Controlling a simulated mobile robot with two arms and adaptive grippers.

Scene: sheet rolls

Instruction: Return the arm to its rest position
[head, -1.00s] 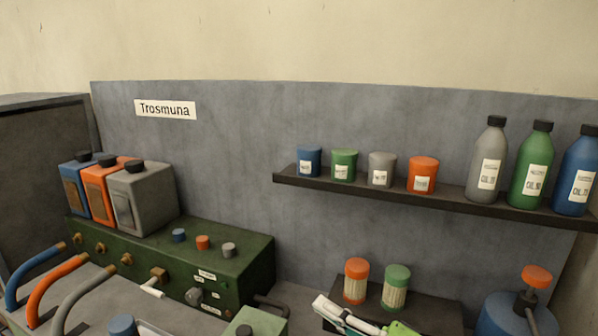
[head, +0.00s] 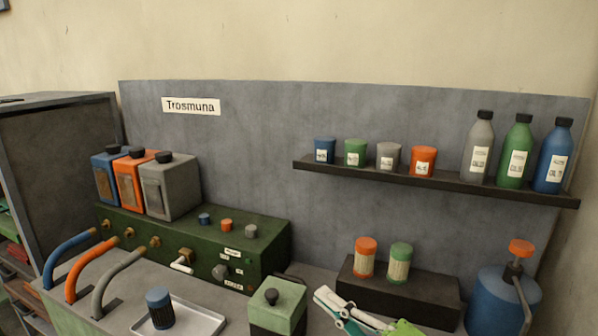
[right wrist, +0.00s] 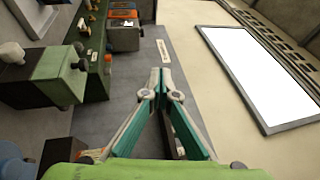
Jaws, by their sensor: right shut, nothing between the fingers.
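My right gripper (head: 322,296) shows at the bottom of the head view, right of centre, with pale and green fingers. It is in front of a dark block (head: 400,289) that bears an orange-lidded jar (head: 365,259) and a green-lidded jar (head: 399,264). In the right wrist view the fingers (right wrist: 160,82) meet at their tips, shut and empty. The gripper appears to touch nothing. My left gripper is not in view.
A green box with a black knob (head: 277,311) stands left of the gripper. A tray (head: 200,319) holds a blue-lidded jar (head: 160,308). A blue pump can (head: 500,300) stands at the right. A shelf (head: 440,184) with cans and bottles is above.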

